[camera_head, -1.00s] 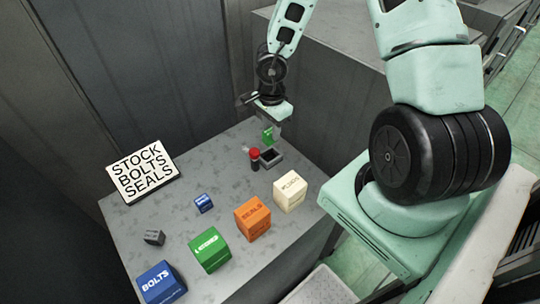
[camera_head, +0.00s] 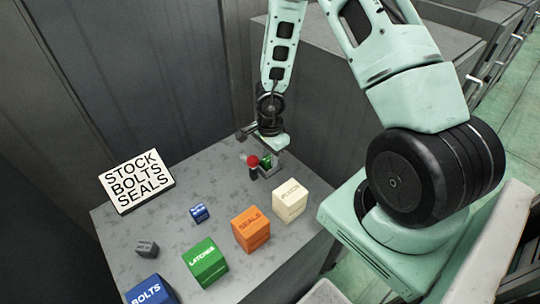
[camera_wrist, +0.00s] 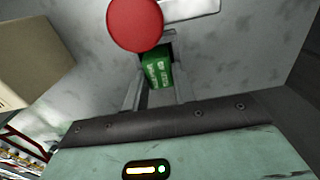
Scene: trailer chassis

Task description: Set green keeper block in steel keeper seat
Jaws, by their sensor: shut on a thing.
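My gripper (camera_head: 267,155) points down at the far end of the grey bench and is shut on the green keeper block (camera_head: 265,161). In the wrist view the green block (camera_wrist: 158,70) sits between the two fingers, with white lettering on its face. The steel keeper seat (camera_head: 270,173) is a small grey square frame on the bench, directly under the block. The gripper, the block and the red-topped post hide most of it. The block's lower end is at or just above the seat; I cannot tell whether it is inside.
A red-topped dark post (camera_head: 253,167) stands close beside the seat, and its red top (camera_wrist: 135,24) looms near in the wrist view. Cream (camera_head: 289,200), orange (camera_head: 250,229), green (camera_head: 205,262) and blue (camera_head: 151,292) boxes line the bench. Small blue (camera_head: 199,212) and grey (camera_head: 147,248) blocks lie behind them.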

